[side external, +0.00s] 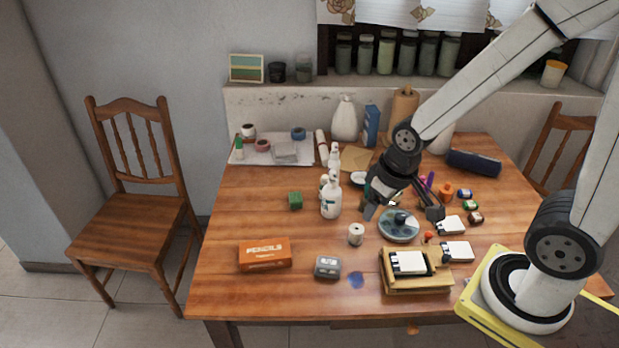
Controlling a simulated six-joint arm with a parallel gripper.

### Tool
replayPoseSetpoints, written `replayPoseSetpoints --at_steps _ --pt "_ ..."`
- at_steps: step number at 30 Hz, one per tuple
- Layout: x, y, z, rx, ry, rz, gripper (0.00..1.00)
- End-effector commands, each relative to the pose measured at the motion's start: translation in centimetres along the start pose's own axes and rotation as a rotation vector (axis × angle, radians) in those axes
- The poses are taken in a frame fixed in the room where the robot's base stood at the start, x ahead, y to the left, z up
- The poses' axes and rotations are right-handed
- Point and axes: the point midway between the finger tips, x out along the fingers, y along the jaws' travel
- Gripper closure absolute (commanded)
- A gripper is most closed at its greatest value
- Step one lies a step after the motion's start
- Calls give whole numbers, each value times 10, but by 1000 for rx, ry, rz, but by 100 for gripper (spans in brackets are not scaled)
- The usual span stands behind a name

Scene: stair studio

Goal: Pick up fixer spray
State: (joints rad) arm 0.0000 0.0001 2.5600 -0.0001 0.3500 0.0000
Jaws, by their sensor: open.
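A white bottle with a green mark on its label (331,198) stands upright near the middle of the wooden table. Another slim white bottle (334,160) stands just behind it. I cannot read the labels, so I cannot tell which one is the fixer spray. My gripper (402,212) is open and points down, to the right of the white bottles. It is over or just behind a round grey-green dish (398,232) with a dark item on it. I see nothing between its fingers. My gripper and wrist hide part of the table behind them.
A wooden tray (418,286) is at front right. A white tray (245,155) is at back left.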

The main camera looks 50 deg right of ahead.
Motion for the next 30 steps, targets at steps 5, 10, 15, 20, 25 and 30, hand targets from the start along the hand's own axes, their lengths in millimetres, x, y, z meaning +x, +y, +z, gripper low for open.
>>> replayPoseSetpoints --at_steps 5,10,15,20,25,30 --pt "2 4 -9 2 20 9 31" --pt "10 21 -38 3 89 40 31" --pt "22 52 -87 -5 214 82 31" --pt "37 86 -135 -23 351 107 31" --pt "54 122 -178 -52 490 107 31" --pt "72 156 -210 -89 617 80 31"
